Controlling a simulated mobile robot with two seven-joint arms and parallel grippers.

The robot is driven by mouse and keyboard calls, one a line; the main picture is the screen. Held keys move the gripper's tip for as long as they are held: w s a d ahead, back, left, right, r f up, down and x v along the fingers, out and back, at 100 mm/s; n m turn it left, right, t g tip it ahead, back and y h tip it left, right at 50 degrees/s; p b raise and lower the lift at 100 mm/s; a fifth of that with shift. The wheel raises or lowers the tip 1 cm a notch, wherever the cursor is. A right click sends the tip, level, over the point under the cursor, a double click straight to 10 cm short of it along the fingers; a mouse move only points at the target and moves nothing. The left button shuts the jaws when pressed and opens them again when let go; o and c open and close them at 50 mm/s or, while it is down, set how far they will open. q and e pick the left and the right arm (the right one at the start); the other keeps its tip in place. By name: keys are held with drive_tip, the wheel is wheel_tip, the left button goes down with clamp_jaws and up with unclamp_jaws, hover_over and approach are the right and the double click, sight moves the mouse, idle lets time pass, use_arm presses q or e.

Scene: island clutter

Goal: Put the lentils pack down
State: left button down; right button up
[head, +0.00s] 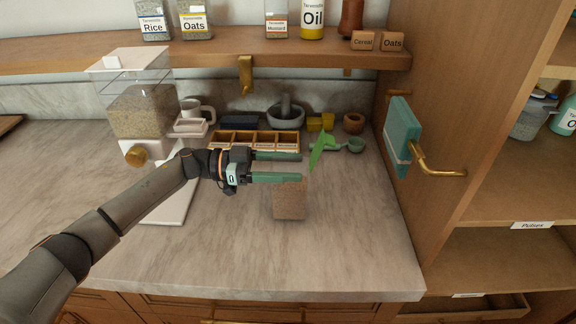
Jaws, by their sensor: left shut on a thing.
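The lentils pack (289,201) is a brown, grainy-looking block over the front middle of the marble counter. My left gripper (300,168) reaches in from the left with its green fingers at the pack's upper end and is shut on it. The fingers hide part of the pack's top. I cannot tell whether the pack's bottom touches the counter. My right gripper is not in view.
A pointed green thing (319,150) is just right of the fingers. A grain dispenser (142,110) stands left. The counter (350,230) is clear at right front.

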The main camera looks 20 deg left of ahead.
use_arm(q)
drive_tip(key=shift+f, duration=0.6)
idle(0.6)
drive_tip(key=shift+c, duration=0.2)
unclamp_jaws()
drive_tip(key=shift+b, duration=0.3)
drive_tip(key=shift+r, duration=0.4)
wheel_tip(320, 180, up, 3)
drive_tip(key=shift+s+f, duration=0.15)
drive_tip(key=s+d+r, duration=0.4)
drive_tip(key=s+r, duration=0.5)
drive_tip(key=s, duration=0.4)
drive_tip(key=shift+r, duration=0.25)
drive_tip(key=shift+s, duration=0.1)
